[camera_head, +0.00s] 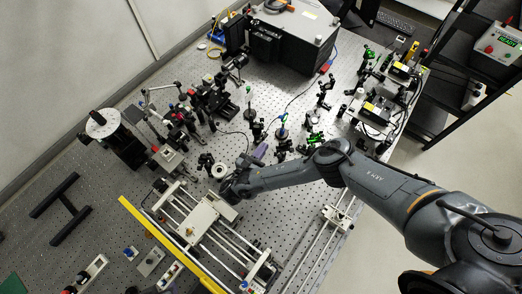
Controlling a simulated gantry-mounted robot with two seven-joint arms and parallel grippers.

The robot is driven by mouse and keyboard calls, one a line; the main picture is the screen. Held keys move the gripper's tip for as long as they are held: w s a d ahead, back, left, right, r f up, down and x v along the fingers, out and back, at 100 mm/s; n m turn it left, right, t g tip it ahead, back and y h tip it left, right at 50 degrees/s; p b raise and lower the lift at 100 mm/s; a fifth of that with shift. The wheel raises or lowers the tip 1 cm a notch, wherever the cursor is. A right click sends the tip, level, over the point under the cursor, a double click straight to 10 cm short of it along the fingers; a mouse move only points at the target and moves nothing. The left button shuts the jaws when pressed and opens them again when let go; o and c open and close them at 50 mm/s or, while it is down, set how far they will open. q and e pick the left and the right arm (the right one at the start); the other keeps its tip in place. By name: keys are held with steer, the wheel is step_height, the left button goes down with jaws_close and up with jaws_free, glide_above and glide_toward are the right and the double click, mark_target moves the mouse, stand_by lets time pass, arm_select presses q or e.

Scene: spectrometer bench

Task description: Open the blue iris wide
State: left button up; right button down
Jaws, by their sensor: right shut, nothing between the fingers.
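My right arm reaches in from the right across the bench, and my right gripper (226,192) is at its far end, low over the pale rail-and-plate stage (205,222). The gripper is shut and empty; its fingers are small and dark here. A small post-mounted optic with a blue-green top (283,118) stands on the bench up and to the right of the gripper, apart from it. It may be the blue iris, but it is too small to be sure. Its opening cannot be made out. My left gripper is not in view.
The perforated optical bench (110,215) carries several post-mounted optics close to the arm. A large dark box (292,35) stands at the back. A yellow bar (160,235) edges the stage. A black shelf (455,85) stands at the right. The bench's left front has some bare room.

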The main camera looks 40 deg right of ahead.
mark_target(281, 117)
arm_select(q)
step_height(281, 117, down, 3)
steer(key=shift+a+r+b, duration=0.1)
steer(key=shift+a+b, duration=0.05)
steer(key=shift+b, duration=0.8)
arm_select(e)
steer(key=w+d+r, duration=0.2)
steer(key=w+d, duration=0.2)
steer(key=d, duration=0.5)
steer(key=shift+w+d, duration=0.15)
steer(key=shift+w, duration=0.05)
